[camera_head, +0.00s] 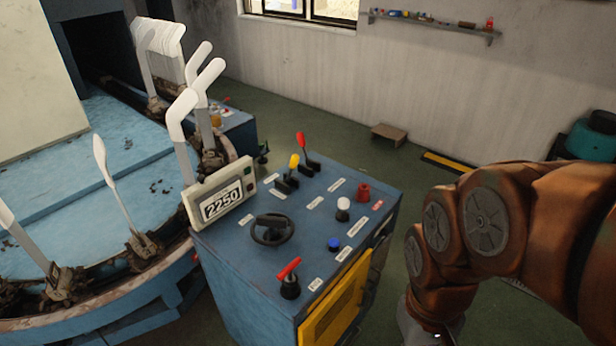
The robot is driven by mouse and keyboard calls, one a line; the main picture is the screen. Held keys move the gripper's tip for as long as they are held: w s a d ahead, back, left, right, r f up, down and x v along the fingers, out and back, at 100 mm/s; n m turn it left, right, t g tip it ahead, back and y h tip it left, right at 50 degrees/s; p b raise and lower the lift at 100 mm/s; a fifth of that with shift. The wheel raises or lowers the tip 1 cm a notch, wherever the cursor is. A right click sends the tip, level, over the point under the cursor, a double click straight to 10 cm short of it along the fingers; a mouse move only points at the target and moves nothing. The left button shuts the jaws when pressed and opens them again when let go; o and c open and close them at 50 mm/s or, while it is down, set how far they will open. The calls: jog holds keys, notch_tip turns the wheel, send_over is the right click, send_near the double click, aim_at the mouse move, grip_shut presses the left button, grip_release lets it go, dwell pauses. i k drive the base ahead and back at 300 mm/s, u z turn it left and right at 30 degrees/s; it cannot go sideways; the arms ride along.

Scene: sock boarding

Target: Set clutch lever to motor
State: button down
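The blue control console (225,240) stands in the middle of the view. On its top are a red-handled lever (302,146) at the back and a yellow-handled lever (292,166) just in front of it, both standing up from black bases. A red-handled switch (289,270) sits at the front, its handle tilted to the right. The labels are too small to read, so I cannot tell which is the clutch lever or which position is motor.
The console also bears a black handwheel (272,229), a display (221,204) reading 2250, and white (343,208), blue (334,244) and red (363,191) knobs. The blue machine with white sock forms (115,180) stands at the left. Green floor (340,150) is open behind the console.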

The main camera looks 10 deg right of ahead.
aim_at(295, 159)
jog(key=z, duration=0.3)
jog(key=i, duration=0.55)
jog(key=u, duration=1.55)
